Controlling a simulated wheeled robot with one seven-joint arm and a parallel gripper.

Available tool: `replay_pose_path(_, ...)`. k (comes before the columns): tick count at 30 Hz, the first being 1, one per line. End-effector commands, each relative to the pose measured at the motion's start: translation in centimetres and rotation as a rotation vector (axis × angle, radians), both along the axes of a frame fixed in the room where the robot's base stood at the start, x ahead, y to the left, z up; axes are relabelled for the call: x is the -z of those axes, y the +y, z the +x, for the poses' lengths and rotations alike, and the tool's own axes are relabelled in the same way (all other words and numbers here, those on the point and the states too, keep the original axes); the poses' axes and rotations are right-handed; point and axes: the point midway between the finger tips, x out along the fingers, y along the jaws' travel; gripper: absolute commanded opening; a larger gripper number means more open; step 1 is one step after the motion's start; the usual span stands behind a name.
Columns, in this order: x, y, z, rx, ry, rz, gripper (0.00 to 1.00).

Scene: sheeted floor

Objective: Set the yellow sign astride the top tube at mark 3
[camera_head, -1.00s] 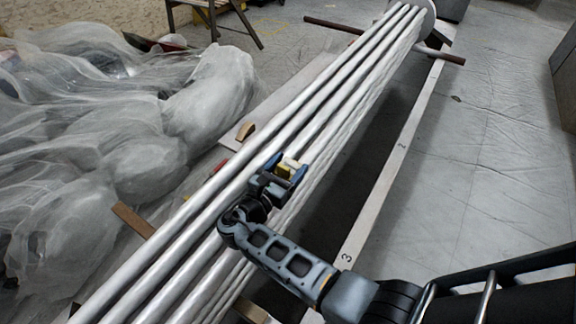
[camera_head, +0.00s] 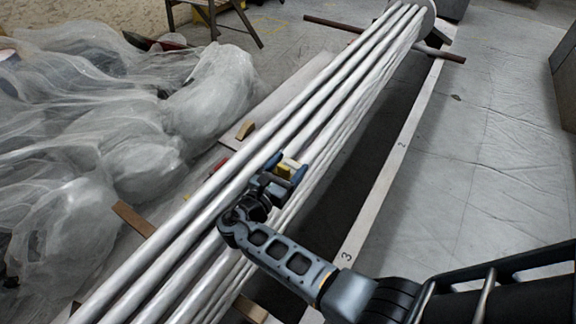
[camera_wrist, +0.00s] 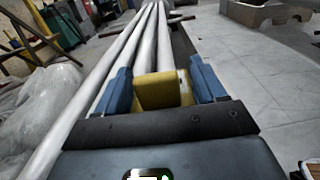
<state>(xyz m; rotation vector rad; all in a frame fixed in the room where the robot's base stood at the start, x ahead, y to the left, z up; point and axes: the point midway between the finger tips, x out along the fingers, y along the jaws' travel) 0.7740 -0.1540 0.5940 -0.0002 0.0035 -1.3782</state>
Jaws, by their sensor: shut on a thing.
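My gripper (camera_head: 284,169) is shut on the yellow sign (camera_head: 284,171), which sits between the blue fingers above the bundle of tubes. In the wrist view the sign (camera_wrist: 163,91) shows as a yellow block between the two fingers (camera_wrist: 163,88). Whether it touches a tube is hidden by my gripper. The silver tubes (camera_head: 330,88) run from bottom left to a round plate at the top. Mark 3 (camera_head: 347,257) is on the pale strip right of the tubes, nearer to me than the gripper. Mark 2 (camera_head: 402,145) is farther along that strip.
Clear plastic sheeting (camera_head: 130,160) covers a heap on the left. Small wooden blocks (camera_head: 245,130) and a wooden bar (camera_head: 133,220) lie beside the tubes. A brown rod (camera_head: 335,25) crosses near the far end. The floor on the right (camera_head: 480,180) is clear.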

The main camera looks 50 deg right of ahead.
Motion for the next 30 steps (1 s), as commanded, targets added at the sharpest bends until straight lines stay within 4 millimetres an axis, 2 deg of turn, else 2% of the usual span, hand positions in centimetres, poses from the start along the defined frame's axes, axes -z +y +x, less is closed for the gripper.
replay_pose_path(8,0.9,0.0,0.0,0.000,0.000,-0.001,0.36)
replay_pose_path(17,0.8,0.0,0.0,0.000,0.000,0.000,0.36)
replay_pose_path(30,-1.3,0.0,0.0,0.000,0.000,0.000,0.36)
